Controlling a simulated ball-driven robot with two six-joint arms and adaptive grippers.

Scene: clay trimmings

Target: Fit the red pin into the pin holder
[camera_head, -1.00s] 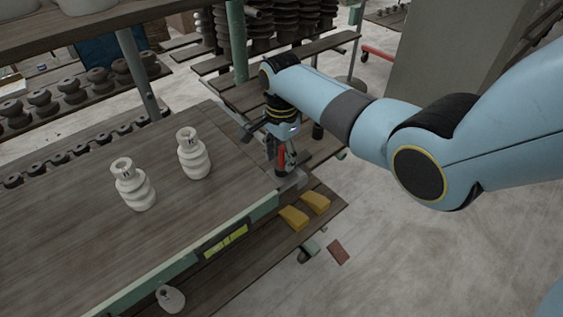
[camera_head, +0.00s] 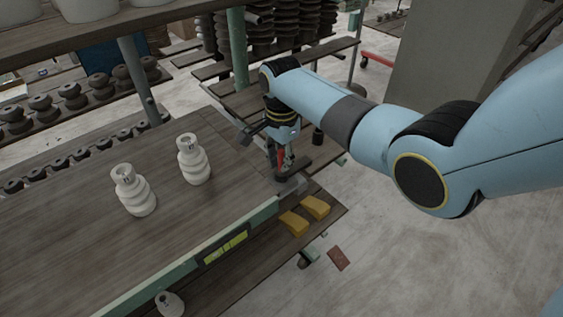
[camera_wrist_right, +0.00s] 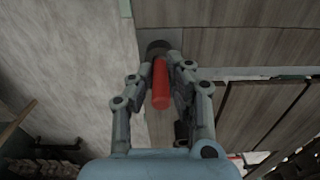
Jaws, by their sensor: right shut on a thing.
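The red pin (camera_wrist_right: 160,84) is held between the fingers of my right gripper (camera_wrist_right: 161,70), lengthwise along them in the wrist view. In the head view my right gripper (camera_head: 281,167) points down at the table's right corner, and a bit of the red pin (camera_head: 281,158) shows between its fingers. A grey block (camera_head: 293,186) sits at that corner just below the gripper; it may be the pin holder, but I cannot be sure. A dark round thing (camera_wrist_right: 158,46) lies beyond the pin's far end in the wrist view. Whether the pin touches anything is hidden. My left gripper is out of view.
Two white ribbed bottles (camera_head: 133,192) (camera_head: 194,160) stand on the wooden table (camera_head: 90,245). Two yellow blocks (camera_head: 294,223) (camera_head: 316,207) lie on the lower shelf. A green-and-black level (camera_head: 224,244) is at the table's front edge. Racks of dark pots stand behind.

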